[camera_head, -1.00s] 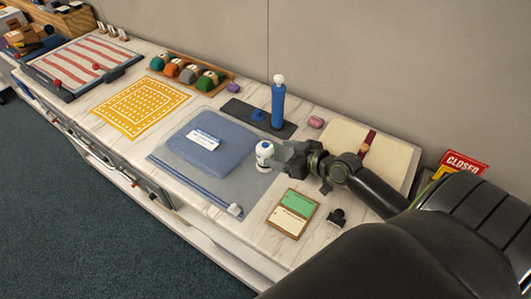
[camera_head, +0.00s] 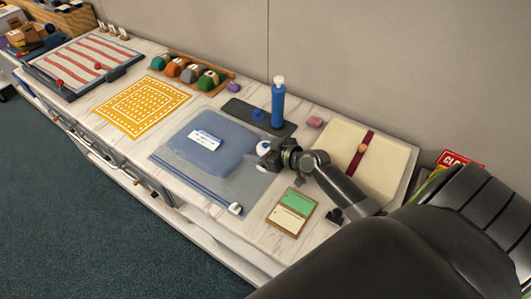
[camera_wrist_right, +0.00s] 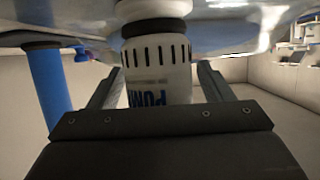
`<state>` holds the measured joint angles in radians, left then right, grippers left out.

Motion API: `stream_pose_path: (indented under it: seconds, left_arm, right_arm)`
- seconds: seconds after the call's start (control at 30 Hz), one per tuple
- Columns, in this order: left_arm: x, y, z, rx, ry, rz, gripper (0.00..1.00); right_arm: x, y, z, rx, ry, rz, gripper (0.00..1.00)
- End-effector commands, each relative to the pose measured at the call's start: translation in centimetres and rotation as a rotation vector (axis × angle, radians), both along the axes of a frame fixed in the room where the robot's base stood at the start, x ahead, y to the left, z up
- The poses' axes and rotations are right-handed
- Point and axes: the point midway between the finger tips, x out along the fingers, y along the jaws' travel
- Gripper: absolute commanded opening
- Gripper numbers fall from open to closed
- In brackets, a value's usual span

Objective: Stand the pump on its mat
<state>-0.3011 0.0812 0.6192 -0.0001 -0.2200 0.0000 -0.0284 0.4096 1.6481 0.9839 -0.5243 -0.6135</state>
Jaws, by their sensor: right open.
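The white pump (camera_head: 263,147) is at the right end of the clear bag (camera_head: 225,187) with blue cloth inside. My right gripper (camera_head: 268,157) is at the pump and partly covers it in the head view. A dark mat (camera_head: 238,107) lies behind the bag. A tall blue cylinder (camera_head: 278,105) and a small blue piece (camera_head: 258,114) stand on it. My left gripper is out of view.
A pink block (camera_head: 315,122) and a cream book-like pad (camera_head: 340,145) with a dark red band lie right of the mat. A green and cream card (camera_head: 292,212) lies at the front. A yellow patterned cloth (camera_head: 140,107) and a rack of several coloured pieces (camera_head: 185,70) are left.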

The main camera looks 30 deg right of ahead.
Motion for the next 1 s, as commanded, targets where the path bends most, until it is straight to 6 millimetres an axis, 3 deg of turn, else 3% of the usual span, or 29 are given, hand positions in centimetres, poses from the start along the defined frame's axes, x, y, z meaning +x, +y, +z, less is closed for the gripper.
stream_pose_path:
  seconds: [0.07, 0.47, 0.77, 1.0]
  left_arm:
    - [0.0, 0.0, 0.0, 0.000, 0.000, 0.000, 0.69]
    - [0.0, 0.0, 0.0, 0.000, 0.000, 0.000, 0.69]
    - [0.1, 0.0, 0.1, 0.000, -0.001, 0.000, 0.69]
    - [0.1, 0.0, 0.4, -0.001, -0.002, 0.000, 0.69]
  right_arm:
    - [0.0, 0.0, 0.0, 0.000, 0.000, 0.000, 0.71]
    - [-0.1, 0.0, 0.0, 0.000, 0.000, 0.000, 0.18]
    - [0.0, 0.0, 0.5, -0.001, -0.002, 0.001, 0.18]
    - [0.0, 0.0, 4.3, -0.004, -0.007, 0.004, 0.18]
